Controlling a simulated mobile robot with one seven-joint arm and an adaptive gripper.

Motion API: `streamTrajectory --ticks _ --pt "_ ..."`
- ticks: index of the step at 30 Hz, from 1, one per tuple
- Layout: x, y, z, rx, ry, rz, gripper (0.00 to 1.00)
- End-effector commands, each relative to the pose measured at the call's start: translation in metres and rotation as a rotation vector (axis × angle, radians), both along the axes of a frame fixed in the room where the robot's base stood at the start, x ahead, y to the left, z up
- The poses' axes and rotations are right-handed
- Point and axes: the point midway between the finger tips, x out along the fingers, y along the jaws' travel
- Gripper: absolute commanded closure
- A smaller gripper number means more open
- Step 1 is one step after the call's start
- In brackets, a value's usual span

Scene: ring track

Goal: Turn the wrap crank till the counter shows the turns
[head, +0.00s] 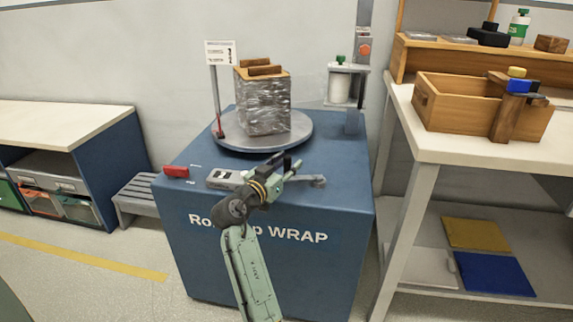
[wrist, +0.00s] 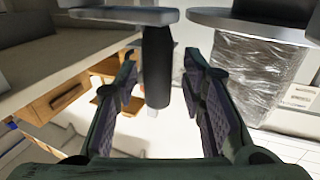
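A blue wrap machine (head: 260,270) carries a grey turntable (head: 300,138) with a film-wrapped load (head: 265,105) on it. A small counter (head: 224,176) sits on its top at the front; its digits are too small to read. My gripper (head: 288,166) is over the machine's front top, hiding much of the crank. In the wrist view my gripper (wrist: 160,105) is open, its two fingers on either side of the black crank handle (wrist: 157,65), with visible gaps. The grey crank arm (wrist: 110,16) shows along the top of that view.
A red block (head: 176,171) lies at the machine's left front top edge. A film roll (head: 340,88) stands behind right. A white-topped bench (head: 460,150) with a wooden crate (head: 460,105) is at right. A grey step (head: 138,196) stands at left.

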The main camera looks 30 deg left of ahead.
Motion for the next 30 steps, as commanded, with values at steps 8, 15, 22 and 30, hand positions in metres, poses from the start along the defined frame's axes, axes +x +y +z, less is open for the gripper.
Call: streamTrajectory --ticks 8,15,22,30 --pt "0.000 -0.001 0.000 0.000 -0.001 -0.002 0.60" --pt "-0.027 -0.001 0.000 0.000 -0.001 0.001 0.60" --pt "-0.063 -0.003 0.000 -0.001 0.000 0.001 0.60" --pt "-0.075 -0.004 0.000 0.000 0.000 -0.002 0.60"
